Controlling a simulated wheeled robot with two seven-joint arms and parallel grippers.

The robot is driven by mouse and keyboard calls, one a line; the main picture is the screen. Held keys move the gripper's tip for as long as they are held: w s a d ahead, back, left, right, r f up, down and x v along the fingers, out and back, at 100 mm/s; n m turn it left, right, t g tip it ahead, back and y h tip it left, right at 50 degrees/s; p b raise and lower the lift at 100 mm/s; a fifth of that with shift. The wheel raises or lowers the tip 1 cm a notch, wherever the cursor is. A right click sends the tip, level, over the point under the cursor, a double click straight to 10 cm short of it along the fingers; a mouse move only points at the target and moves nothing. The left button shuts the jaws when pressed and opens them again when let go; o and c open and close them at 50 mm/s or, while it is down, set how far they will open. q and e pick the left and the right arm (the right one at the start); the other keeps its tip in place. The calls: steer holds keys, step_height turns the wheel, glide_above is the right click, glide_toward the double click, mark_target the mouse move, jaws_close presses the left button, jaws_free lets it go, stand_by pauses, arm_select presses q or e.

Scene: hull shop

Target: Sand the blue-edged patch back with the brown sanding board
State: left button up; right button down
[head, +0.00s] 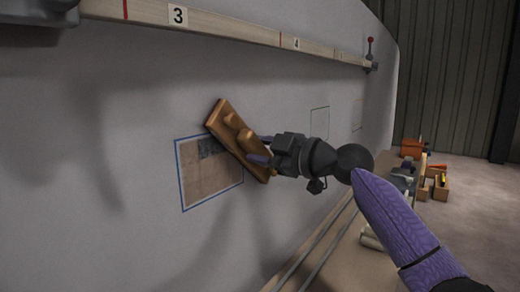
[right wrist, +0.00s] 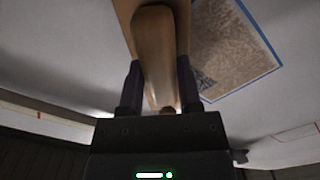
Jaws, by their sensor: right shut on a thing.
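The blue-edged patch (head: 200,183) is a brownish rectangle on the pale hull wall, with a darker grey area near its top. It also shows in the right wrist view (right wrist: 232,50). The brown sanding board (head: 222,116) is tilted across the upper right of the patch and hides that corner. I cannot tell whether it touches the hull. My right gripper (head: 262,152) is shut on the board's handle; in the right wrist view the fingers sit either side of the handle (right wrist: 155,60). My left gripper is not in view.
A pale batten (head: 225,26) with numbers 3 and 4 runs along the hull above the patch. Fainter outlined patches (head: 320,122) lie further right. A bench (head: 335,245) with rails runs below, and orange boxes (head: 412,148) stand at the far right.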

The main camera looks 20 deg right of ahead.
steer(key=shift+s+d+r, duration=0.1)
steer(key=shift+s+d, duration=0.1)
steer(key=shift+s, duration=0.05)
steer(key=shift+s+d, duration=0.2)
steer(key=shift+s, duration=0.1)
steer(key=v, duration=0.4)
steer(key=shift+s+d, duration=0.1)
steer(key=shift+s, duration=0.05)
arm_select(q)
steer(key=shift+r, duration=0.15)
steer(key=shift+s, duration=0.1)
